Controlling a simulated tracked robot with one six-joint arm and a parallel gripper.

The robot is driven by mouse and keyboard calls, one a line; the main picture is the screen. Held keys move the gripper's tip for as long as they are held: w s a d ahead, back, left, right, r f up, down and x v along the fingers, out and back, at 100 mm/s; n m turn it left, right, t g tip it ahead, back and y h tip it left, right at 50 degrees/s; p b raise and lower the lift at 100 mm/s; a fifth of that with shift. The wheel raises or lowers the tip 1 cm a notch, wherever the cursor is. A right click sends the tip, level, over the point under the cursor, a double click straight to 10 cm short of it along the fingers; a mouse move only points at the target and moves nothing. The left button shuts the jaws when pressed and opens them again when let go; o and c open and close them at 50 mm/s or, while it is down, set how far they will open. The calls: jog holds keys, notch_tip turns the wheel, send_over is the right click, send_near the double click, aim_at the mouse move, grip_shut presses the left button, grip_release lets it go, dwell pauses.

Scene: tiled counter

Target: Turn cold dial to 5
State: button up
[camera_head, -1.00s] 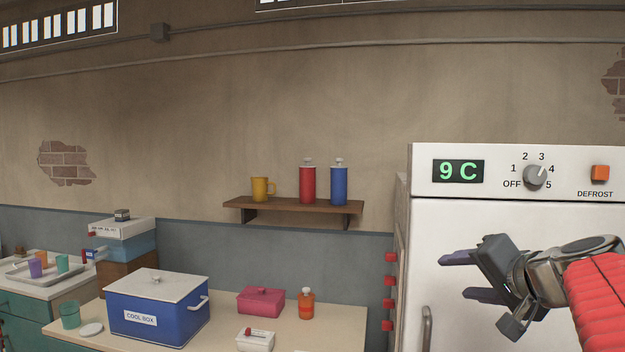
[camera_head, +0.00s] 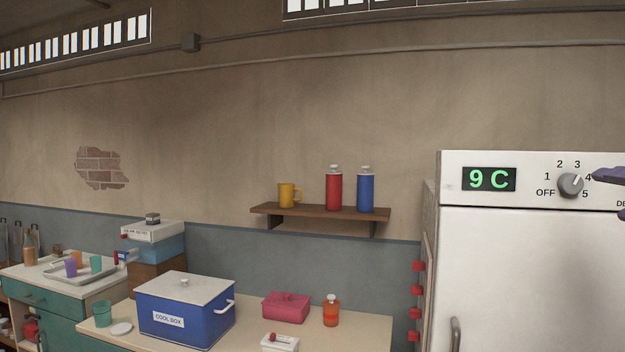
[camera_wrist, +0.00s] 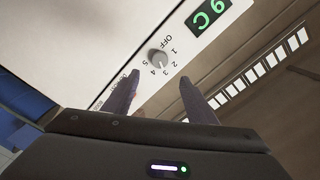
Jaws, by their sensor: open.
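The cold dial (camera_head: 570,185) is a grey knob on the white fridge's top panel, ringed by OFF and 1 to 5. Its pointer line aims up and right, at about 4. The green display (camera_head: 489,179) left of it reads 9 C. My gripper (camera_head: 610,194) is just right of the dial at the picture's right edge, mostly cut off. In the wrist view my gripper (camera_wrist: 160,79) is open and empty, its two fingers apart. The dial (camera_wrist: 157,59) shows beyond the fingertips, roughly between them, with no clear contact.
The fridge door (camera_head: 540,280) is below the panel, with a handle (camera_head: 456,335) at its left. A shelf (camera_head: 320,211) holds a yellow mug and two bottles. A blue cool box (camera_head: 185,315) stands on the counter at the left. The space before the panel looks clear.

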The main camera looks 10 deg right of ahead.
aim_at(573, 185)
jog(key=x, duration=1.3)
jog(key=shift+w+d, duration=0.15)
jog(key=shift+w, duration=0.2)
jog(key=shift+c, duration=0.4)
jog(key=c, duration=0.9)
jog(key=shift+c, duration=0.4)
